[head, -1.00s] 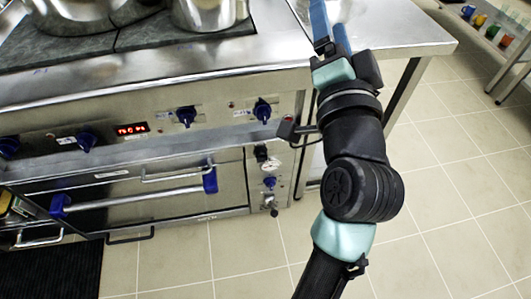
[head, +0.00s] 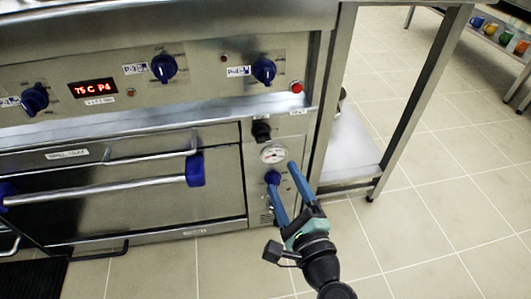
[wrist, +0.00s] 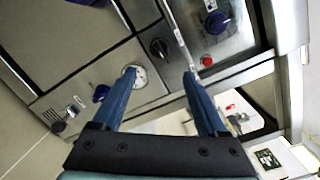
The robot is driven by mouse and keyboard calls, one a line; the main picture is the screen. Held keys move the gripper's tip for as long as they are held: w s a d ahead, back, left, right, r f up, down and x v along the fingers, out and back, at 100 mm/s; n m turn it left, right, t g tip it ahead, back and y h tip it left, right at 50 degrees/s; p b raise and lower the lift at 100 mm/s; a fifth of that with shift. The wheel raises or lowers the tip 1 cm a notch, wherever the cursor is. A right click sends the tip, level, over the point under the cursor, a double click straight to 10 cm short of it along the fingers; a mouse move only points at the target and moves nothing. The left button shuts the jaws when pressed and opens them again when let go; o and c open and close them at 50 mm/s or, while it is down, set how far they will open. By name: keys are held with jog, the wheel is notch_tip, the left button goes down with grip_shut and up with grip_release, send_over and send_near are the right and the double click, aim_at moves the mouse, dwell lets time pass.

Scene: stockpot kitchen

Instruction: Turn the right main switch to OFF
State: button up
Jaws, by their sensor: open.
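A black rotary knob (head: 261,131), which I take to be the right main switch, sits at the top of the narrow right-hand panel of the oven front. It also shows in the wrist view (wrist: 158,47), ahead of and between the lines of my fingers. Its label is too small to read and its setting is unclear. My gripper (head: 282,178) is open and empty, with two blue fingers pointing up at the panel. In the head view its tips overlap the area below the round gauge (head: 273,153) and by a blue knob (head: 272,178).
Above are blue knobs (head: 264,71), a red button (head: 297,87) and a red display (head: 96,88). An oven door handle (head: 100,194) juts out at left. A steel table leg (head: 420,100) stands at right. The floor in front is clear.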

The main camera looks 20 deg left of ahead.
aim_at(265, 142)
jog(key=b+x, duration=0.4)
jog(key=x, duration=0.9)
jog(key=shift+b, duration=0.4)
grip_shut()
